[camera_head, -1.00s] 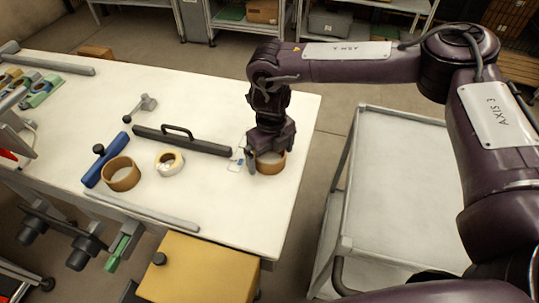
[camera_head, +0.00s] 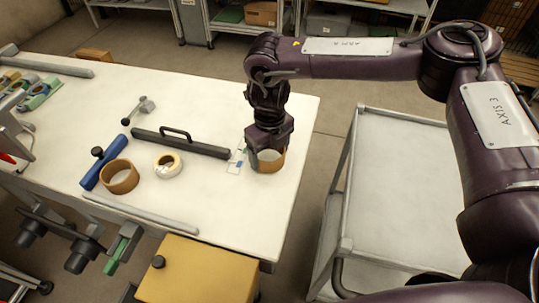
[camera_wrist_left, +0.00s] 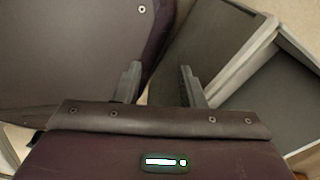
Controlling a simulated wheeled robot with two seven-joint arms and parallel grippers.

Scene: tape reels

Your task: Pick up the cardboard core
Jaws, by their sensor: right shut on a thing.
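The cardboard core is a brown ring (camera_head: 270,167) near the right end of the white table in the head view. My right gripper (camera_head: 256,155) points down at it and is shut on its wall on the left side. The gripper hides part of the core's rim, and I cannot tell whether the core touches the table. My left gripper shows only in the left wrist view (camera_wrist_left: 158,85), where its two fingers are apart with nothing between them.
Another brown ring (camera_head: 119,188) lies left on the table (camera_head: 225,215), beside a blue bar (camera_head: 97,173) and a white tape roll (camera_head: 168,172). A dark bar with a handle (camera_head: 200,148) lies left of my right gripper. A grey cart (camera_head: 400,190) stands to the right.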

